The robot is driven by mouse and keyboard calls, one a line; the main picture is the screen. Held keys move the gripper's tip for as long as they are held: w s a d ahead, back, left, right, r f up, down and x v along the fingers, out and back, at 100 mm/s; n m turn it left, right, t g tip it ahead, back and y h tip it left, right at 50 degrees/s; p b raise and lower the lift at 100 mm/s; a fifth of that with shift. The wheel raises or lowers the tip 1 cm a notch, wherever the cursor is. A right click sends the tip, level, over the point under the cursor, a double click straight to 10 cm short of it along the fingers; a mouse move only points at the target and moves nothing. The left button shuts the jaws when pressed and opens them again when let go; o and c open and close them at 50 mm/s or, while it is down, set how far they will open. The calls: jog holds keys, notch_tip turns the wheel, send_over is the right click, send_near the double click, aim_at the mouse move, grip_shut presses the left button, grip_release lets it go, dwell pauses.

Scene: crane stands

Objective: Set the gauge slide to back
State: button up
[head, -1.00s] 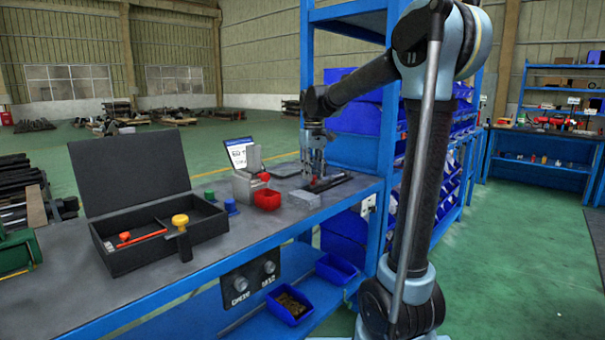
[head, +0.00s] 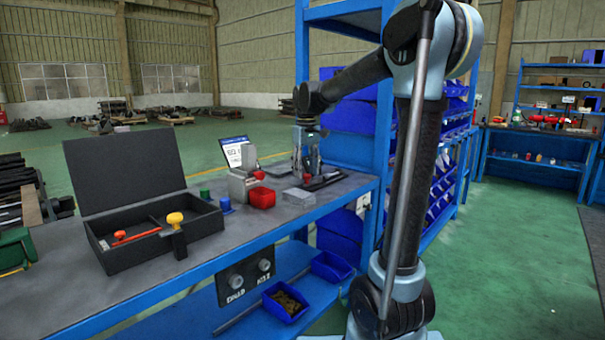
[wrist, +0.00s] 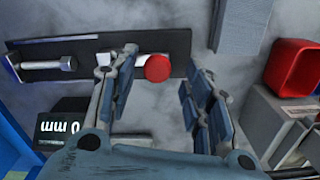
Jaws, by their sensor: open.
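The gauge is a dark plate (wrist: 85,60) with a silvery slide rod and a round red knob (wrist: 157,68), at the top of the wrist view. In the head view its dark plate (head: 328,181) lies on the bench near the blue shelf post. My gripper (wrist: 161,62) is open, with one finger on each side of the red knob in the wrist view. The left finger covers part of the rod. I cannot tell whether the fingers touch the knob.
A clear-grey block (head: 299,197) sits in front of the gauge. A red bin (head: 262,198) and a grey stand (head: 240,186) are to its left. An open black case (head: 200,236) with tools stands further left. A block marked "0 mm" (wrist: 62,132) is beside my gripper.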

notch_tip(320, 180, up, 11)
dwell(0.4)
jog(key=s+d+f+m, duration=0.2)
jog(key=s+d+f, duration=0.3)
jog(key=s+f, duration=0.5)
jog(key=s+d+f+m+t, duration=0.1)
jog(key=s+d+f+m, duration=0.1)
jog(key=s+d+f, duration=0.4)
jog(key=s+d+f+m+t, duration=0.1)
jog(key=s+d+f, duration=0.4)
jog(key=s+f, duration=0.9)
jog(key=shift+s+d+f+m, duration=0.2)
jog(key=shift+d+f+m, duration=0.1)
jog(key=shift+f+m, duration=0.4)
jog(key=shift+w, duration=0.1)
